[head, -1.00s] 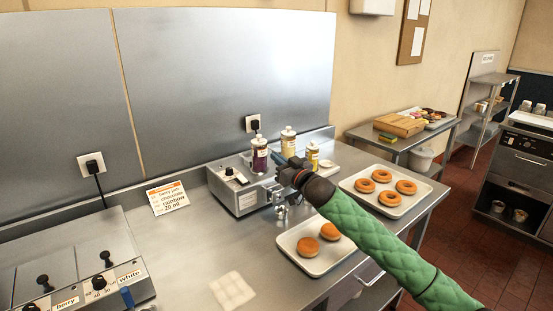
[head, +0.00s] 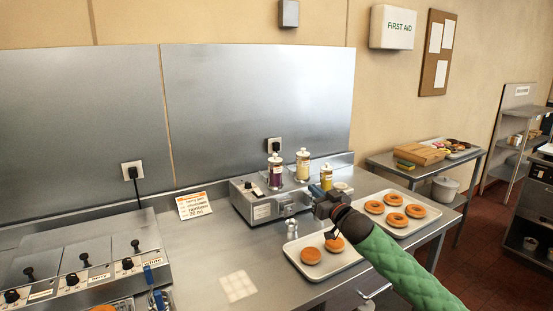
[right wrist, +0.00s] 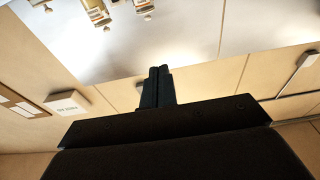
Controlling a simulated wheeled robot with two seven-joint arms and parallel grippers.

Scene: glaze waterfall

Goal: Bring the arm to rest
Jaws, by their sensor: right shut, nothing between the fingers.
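My right arm, in a green quilted sleeve, comes in from the lower right in the head view. Its gripper (head: 318,194) is over the steel counter (head: 215,255), near the right end of the small grey box unit (head: 262,208). In the right wrist view the two dark fingers of this gripper (right wrist: 158,72) are together and empty, with wall and ceiling behind them. My left gripper does not show.
A tray with two doughnuts (head: 292,252) lies close below the right arm. A tray of several doughnuts (head: 425,222) is behind it. Bottles (head: 303,165) stand at the box unit. A glaze machine (head: 85,262) and a blue-handled item (head: 150,276) are at left.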

